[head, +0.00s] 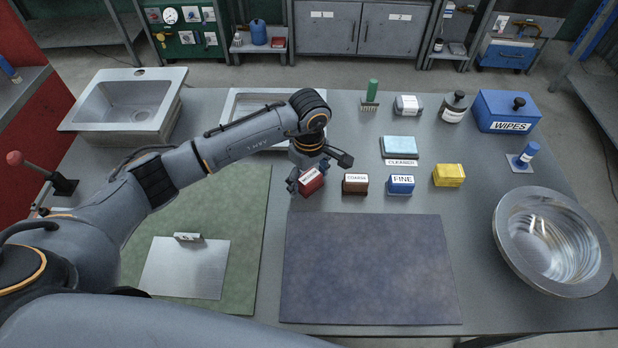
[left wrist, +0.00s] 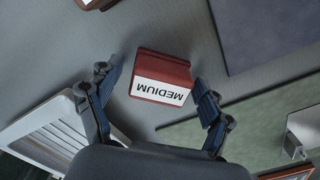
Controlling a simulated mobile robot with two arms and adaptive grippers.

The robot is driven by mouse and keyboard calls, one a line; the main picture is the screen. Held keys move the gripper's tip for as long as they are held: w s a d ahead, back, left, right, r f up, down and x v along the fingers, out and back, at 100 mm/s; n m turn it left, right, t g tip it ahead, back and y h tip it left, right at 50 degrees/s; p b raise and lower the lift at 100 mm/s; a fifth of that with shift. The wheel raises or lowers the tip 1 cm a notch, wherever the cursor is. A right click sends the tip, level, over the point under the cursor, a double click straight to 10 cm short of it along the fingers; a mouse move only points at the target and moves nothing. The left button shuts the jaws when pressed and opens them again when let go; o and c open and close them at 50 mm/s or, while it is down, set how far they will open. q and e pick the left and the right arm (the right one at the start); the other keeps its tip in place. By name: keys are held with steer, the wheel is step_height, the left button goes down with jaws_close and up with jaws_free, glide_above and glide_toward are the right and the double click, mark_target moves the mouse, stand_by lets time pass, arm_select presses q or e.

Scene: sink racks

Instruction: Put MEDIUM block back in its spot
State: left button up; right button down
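The red MEDIUM block (head: 312,181), with a white label on top, sits on the grey worktop left of the brown block labelled COARSE (head: 355,184). In the left wrist view the MEDIUM block (left wrist: 161,78) lies between my left gripper's fingers, with a gap on each side. My left gripper (head: 308,180) is open around it, low over the worktop, and partly hides it in the head view. The blue FINE block (head: 401,185) stands right of the COARSE block. My right gripper is in neither view. No marked spot for the MEDIUM block can be made out.
A yellow block (head: 448,175), a CLEANER pad (head: 399,146) and a blue WIPES box (head: 507,111) stand to the right. A steel bowl (head: 510,245) is at far right. A purple mat (head: 370,285) and a green mat (head: 245,265) with a metal plate (head: 185,268) lie in front.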

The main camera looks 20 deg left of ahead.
mark_target(309, 176)
arm_select(q)
steer(key=shift+r, duration=0.1)
steer(key=shift+r+p, duration=0.2)
steer(key=shift+p, duration=0.15)
steer(key=shift+w+r+b, duration=0.1)
steer(key=shift+r+b, duration=0.3)
step_height(309, 176, up, 11)
steer(key=b, duration=0.2)
